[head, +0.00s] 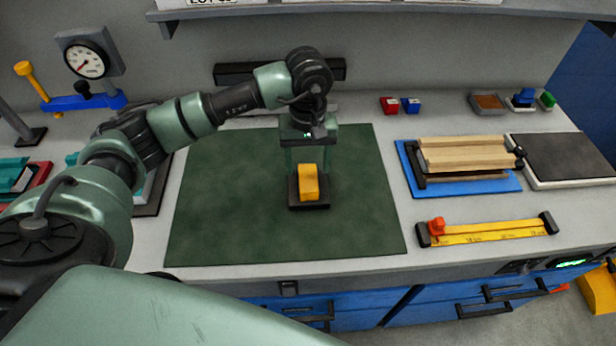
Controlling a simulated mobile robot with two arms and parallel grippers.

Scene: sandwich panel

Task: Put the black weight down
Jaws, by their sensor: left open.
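The black weight (309,205) has a flat dark base with a yellow block-like handle on top. It stands upright on the dark green mat (215,220), right of the mat's middle. My left gripper (306,172) points down right above the weight, with its fingers open at the yellow handle. The far part of the handle is close to the fingers, and I cannot tell whether they touch it. My right gripper is not in view.
Wooden strips on a blue board (408,170) and a yellow ruler (490,233) with a red slider lie to the right. A dark plate (570,155) lies beyond them. A gauge (86,60) stands back left. The mat around the weight is clear.

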